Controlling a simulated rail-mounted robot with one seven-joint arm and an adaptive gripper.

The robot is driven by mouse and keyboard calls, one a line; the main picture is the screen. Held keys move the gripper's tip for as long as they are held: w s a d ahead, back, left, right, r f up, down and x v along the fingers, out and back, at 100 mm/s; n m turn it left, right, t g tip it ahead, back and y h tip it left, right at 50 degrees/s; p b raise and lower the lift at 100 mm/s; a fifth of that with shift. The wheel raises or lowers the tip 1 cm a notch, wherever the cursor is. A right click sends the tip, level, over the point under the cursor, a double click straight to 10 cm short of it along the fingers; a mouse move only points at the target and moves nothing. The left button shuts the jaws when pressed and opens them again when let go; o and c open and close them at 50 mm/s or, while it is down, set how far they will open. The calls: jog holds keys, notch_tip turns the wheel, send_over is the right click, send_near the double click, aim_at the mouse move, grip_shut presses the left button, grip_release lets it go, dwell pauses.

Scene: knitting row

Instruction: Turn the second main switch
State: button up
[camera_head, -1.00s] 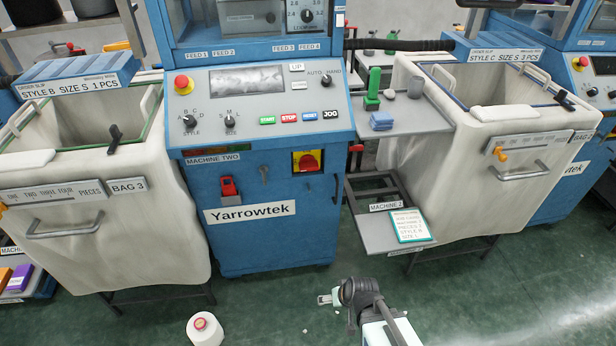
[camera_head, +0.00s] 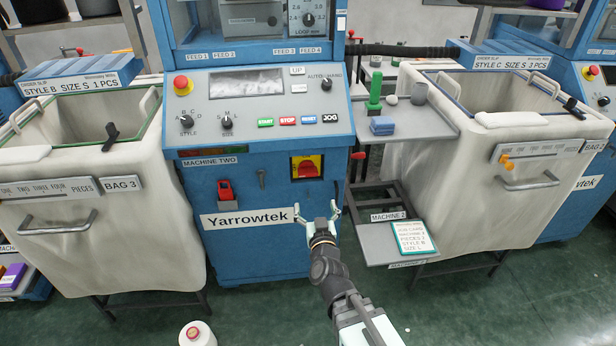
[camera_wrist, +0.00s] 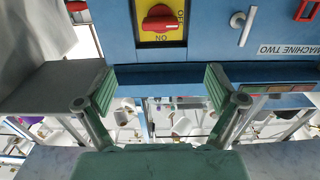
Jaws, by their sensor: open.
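The main switch is a red rotary knob (camera_head: 306,167) on a yellow plate, on the blue front of the cabinet labelled MACHINE TWO (camera_head: 211,161). In the wrist view the same red knob (camera_wrist: 160,20) shows upside down near the top, with ON and OFF on its yellow plate. The knob lies level across the plate in the wrist view. My gripper (camera_head: 318,212) is open and empty, below the switch and apart from it. In the wrist view my gripper's two green-padded fingers (camera_wrist: 158,88) stand wide apart, with the knob beyond them.
A red-handled device (camera_head: 225,190) and a grey handle (camera_head: 262,178) are on the cabinet left of the switch. A grey side shelf (camera_head: 430,125) and a lower tray with a job card (camera_head: 412,238) stand to the right. Bag bins flank the cabinet.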

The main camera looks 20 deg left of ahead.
aim_at(309, 175)
jog(key=b+x, duration=0.1)
jog(key=x, duration=1.4)
jog(key=shift+w+a, duration=0.25)
jog(key=shift+w, duration=0.1)
jog(key=c, duration=1.1)
